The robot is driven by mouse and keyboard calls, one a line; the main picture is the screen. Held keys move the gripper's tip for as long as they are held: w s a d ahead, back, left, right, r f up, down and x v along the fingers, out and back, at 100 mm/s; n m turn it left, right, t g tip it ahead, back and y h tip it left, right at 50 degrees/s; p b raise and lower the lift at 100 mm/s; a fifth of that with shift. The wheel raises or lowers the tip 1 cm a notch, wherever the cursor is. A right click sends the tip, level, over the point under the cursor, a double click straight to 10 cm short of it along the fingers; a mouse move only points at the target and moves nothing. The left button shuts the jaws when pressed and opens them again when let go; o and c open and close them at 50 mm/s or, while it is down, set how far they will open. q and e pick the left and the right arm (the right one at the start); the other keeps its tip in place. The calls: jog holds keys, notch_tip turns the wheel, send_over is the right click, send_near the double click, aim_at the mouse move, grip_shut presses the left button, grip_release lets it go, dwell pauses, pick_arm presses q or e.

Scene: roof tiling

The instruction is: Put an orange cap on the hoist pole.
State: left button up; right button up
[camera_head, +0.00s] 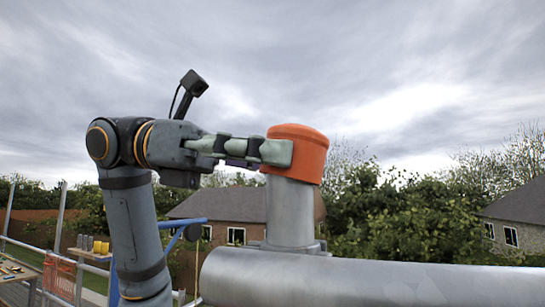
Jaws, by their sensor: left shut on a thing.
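The orange cap (305,150) is at the top end of the grey hoist pole (290,212) and covers the pole's upper rim from view. From this angle I cannot tell how far down over the pole it sits. My left gripper (284,152) reaches in from the left and is shut on the cap; its near finger lies along the cap's left side. The far finger is mostly hidden. My right gripper is not in view.
A thick grey horizontal pipe (370,280) runs below the pole to the right edge. At the lower left are a small wooden shelf (90,256) with several jars, metal railings and an orange mesh barrier (60,278). Houses and trees stand behind. Open sky surrounds the cap above.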

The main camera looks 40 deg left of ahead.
pick_arm(q)
jog(key=shift+f, duration=0.15)
jog(key=o, duration=1.3)
jog(key=v, duration=1.1)
